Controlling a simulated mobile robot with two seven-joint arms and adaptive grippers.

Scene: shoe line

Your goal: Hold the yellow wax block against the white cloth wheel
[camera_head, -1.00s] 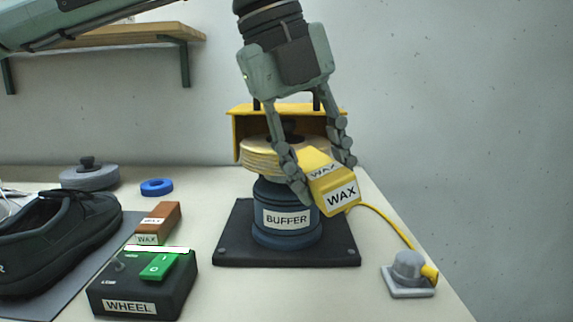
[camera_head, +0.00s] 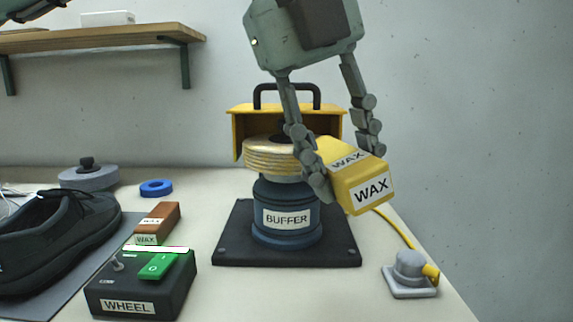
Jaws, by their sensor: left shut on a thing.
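My left gripper (camera_head: 345,165) comes down from the top and is shut on the yellow wax block (camera_head: 357,181), which is tilted and marked WAX on two faces. The block is in front and to the right of the cloth wheel (camera_head: 268,156), a cream stack of discs on the blue buffer (camera_head: 287,215). In the picture the left finger overlaps the wheel's right side; I cannot tell whether the block touches it. A yellow hood (camera_head: 240,124) stands behind the wheel. My right gripper is out of view.
A black control box (camera_head: 180,285) marked WHEEL, with a green switch (camera_head: 158,266), is at the front. A brown wax block (camera_head: 158,222) lies behind it. A dark shoe (camera_head: 60,240) lies on a mat at left. A grey plug socket (camera_head: 409,275) is at the right edge.

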